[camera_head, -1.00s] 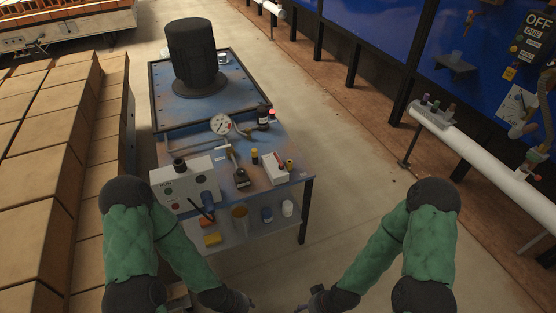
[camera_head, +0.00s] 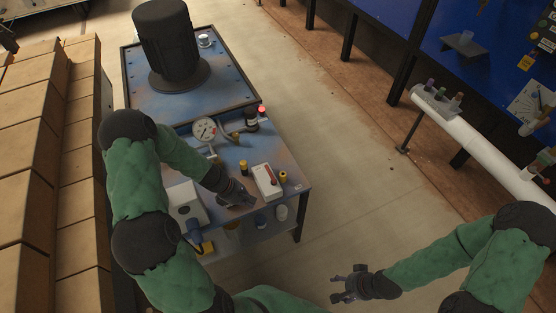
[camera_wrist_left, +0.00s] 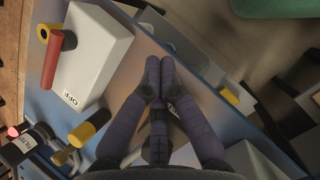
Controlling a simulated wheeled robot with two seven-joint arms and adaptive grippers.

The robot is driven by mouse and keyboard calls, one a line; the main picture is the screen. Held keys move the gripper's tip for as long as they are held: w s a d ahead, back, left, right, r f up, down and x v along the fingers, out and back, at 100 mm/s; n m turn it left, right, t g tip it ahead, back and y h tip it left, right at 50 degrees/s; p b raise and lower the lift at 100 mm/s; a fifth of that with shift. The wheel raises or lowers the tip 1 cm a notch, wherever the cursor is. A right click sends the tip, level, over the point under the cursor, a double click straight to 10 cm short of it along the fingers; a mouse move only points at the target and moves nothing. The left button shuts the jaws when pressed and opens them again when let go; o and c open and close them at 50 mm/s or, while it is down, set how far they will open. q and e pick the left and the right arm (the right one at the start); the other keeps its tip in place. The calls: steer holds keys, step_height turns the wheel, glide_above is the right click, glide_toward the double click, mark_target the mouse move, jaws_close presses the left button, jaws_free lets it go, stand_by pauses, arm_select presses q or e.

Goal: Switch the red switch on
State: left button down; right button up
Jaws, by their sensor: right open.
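The red switch is a red lever (camera_head: 271,180) on a white box (camera_head: 262,187) near the right edge of the blue table. In the left wrist view the red lever (camera_wrist_left: 51,62) lies along the white box (camera_wrist_left: 96,57), which carries an "OFF" label. My left gripper (camera_head: 248,199) is over the table, just left of the white box in the head view. In the left wrist view its fingers (camera_wrist_left: 160,72) are together and empty, apart from the lever. My right gripper (camera_head: 343,287) is open and empty, out over the floor right of the table.
A pressure gauge (camera_head: 205,129), yellow-capped parts (camera_head: 243,167) and a small red light (camera_head: 262,109) stand on the table. A large dark cylinder (camera_head: 170,45) is behind them. Cardboard boxes (camera_head: 35,150) line the left. Floor (camera_head: 345,170) right of the table is clear.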

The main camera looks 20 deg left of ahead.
mark_target(270, 175)
arm_select(q)
steer(key=w+a+r+n+t+p, duration=0.1)
steer(key=w+a+r+n+t, duration=0.2)
steer(key=w+a+r+n, duration=0.2)
steer(key=a+r, duration=0.3)
steer(key=r, duration=0.1)
steer(key=shift+n+p, duration=0.4)
steer(key=shift+a, duration=0.1)
steer(key=b+x, duration=0.3)
steer(key=x, duration=0.7)
steer(key=shift+d+b, duration=0.2)
steer(key=shift+b, duration=0.15)
steer(key=shift+w+d+f+b, duration=0.15)
steer(key=shift+w+d+b, duration=0.15)
steer(key=shift+w+d, duration=0.95)
steer(key=shift+w, duration=0.2)
steer(key=shift+a, duration=0.1)
